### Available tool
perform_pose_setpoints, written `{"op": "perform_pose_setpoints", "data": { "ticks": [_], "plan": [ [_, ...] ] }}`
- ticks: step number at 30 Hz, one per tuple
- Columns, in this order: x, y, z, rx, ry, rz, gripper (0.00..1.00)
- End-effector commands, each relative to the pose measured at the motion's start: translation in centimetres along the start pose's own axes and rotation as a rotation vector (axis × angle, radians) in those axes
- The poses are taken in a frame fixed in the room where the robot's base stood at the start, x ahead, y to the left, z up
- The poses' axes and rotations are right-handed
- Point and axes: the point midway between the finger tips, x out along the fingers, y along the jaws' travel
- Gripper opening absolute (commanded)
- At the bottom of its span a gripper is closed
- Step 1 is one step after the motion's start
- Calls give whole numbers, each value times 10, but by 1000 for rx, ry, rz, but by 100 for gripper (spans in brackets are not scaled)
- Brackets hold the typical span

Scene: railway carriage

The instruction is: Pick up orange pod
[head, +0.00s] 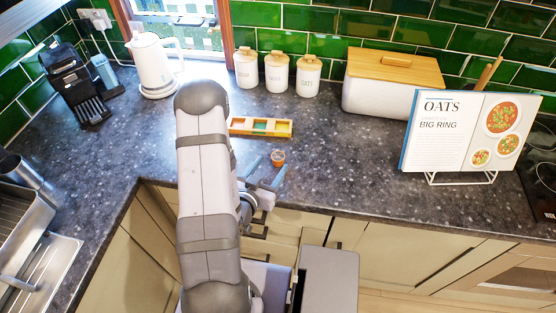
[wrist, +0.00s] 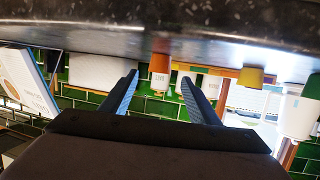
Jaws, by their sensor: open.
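The orange pod (head: 278,157) is a small cup with a pale top, standing on the dark worktop near its front edge. My gripper (head: 267,170) is open and empty, low at the worktop's front edge, with its two blue fingers pointing towards the pod. In the wrist view, which is upside down, the orange pod (wrist: 159,64) shows between the two spread fingertips (wrist: 159,77) and beyond them. The fingers do not appear to touch it.
A wooden tray (head: 233,122) with coloured compartments lies behind the pod. A yellow pod-like cup (wrist: 250,76) shows in the wrist view, off to one side. Canisters (head: 276,73), a kettle (head: 153,65), a bread bin (head: 375,97) and a cookbook (head: 438,145) stand around. Worktop right of the pod is clear.

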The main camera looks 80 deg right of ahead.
Motion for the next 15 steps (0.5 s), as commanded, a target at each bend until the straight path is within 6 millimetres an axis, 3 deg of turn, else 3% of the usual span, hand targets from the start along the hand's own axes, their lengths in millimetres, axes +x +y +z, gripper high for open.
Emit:
{"op": "perform_pose_setpoints", "data": {
  "ticks": [15],
  "plan": [
    [46, 2, -2, 0, -1, 1, 55]
  ]
}}
